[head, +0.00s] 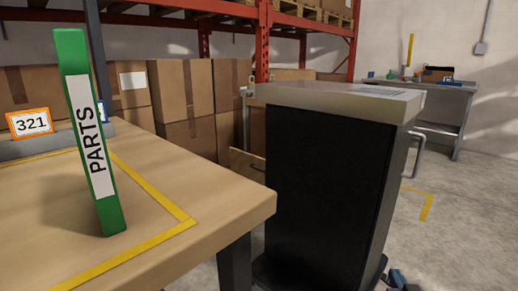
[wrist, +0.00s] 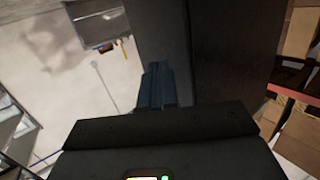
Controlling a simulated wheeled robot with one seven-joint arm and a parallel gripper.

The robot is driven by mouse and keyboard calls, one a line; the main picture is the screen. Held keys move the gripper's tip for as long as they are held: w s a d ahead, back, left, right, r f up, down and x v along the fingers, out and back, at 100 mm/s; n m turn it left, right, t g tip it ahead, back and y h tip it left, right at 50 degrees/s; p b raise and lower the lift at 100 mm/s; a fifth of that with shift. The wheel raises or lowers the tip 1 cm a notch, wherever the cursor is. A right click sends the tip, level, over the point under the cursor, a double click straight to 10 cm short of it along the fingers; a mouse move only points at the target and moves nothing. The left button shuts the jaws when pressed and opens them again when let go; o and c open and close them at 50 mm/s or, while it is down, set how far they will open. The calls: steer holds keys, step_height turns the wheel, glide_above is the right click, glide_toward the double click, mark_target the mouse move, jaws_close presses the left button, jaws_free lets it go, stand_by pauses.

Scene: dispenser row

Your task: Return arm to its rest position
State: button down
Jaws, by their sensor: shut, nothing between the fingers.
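My gripper (wrist: 157,85) shows in the wrist view as narrow blue-grey fingers beyond a wide black housing. The fingers are together, with nothing seen between them. A large dark surface stands close behind them. In the head view the arm is not clearly seen. A small blue-grey shape (head: 397,279) shows at the bottom edge, and I cannot tell whether it is part of my arm.
A wooden table (head: 150,228) with yellow tape and an upright green PARTS binder (head: 70,100) is at left. A black cabinet (head: 325,175) with a pale top stands centre. Boxes (head: 185,90) and orange racking (head: 263,40) are behind. Floor (head: 465,220) at right is mostly clear.

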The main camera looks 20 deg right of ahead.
steer(key=s+a+f+n+t+y, duration=0.1)
steer(key=s+a+y, duration=0.1)
steer(key=s+a, duration=0.55)
steer(key=s+a+n+y, duration=0.2)
steer(key=s+a, duration=0.3)
steer(key=a, duration=0.6)
steer(key=s+a+r+n+y, duration=0.25)
steer(key=s+a+r, duration=0.35)
steer(key=s, duration=0.4)
steer(key=s+a+r+n+y, duration=0.2)
steer(key=s+a+r+y, duration=0.1)
steer(key=s+a+r, duration=0.5)
step_height(320, 180, up, 27)
steer(key=s+d+p, duration=0.1)
steer(key=d+p, duration=0.1)
steer(key=p, duration=2.6)
steer(key=shift+d, duration=0.3)
steer(key=shift+m, duration=0.25)
